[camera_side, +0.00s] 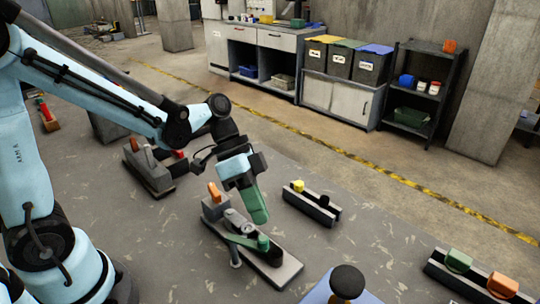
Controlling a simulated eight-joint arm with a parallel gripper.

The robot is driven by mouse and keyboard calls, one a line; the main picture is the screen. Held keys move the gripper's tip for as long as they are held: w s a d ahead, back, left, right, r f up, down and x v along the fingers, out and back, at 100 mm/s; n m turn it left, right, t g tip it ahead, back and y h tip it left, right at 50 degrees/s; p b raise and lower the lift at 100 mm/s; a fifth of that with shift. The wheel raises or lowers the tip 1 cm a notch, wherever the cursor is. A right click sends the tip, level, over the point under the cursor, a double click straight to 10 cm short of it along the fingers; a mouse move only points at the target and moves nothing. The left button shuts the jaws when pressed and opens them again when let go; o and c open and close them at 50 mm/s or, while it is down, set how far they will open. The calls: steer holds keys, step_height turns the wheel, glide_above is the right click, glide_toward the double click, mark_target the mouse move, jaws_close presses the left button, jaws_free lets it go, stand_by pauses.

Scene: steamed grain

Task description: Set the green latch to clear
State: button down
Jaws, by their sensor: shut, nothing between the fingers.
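A grey block with an orange piece (214,191) stands at the plate's far left end. My gripper (258,218) points down with its green fingers shut and empty. In the picture its tips are just above the knob; I cannot tell whether they touch it. I cannot read any clear mark on the plate.
A rail with a yellow block (298,186) lies to the right. Another rail with green and orange blocks (459,260) is at lower right. A black knob (347,281) stands at the front edge. A similar grey device (149,169) is behind left. Open worktop lies between.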

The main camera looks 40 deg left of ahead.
steer(key=w+a+r, duration=0.3)
steer(key=a+r, duration=0.3)
steer(key=r, duration=0.2)
steer(key=shift+w+a, duration=0.2)
steer(key=shift+a, duration=0.1)
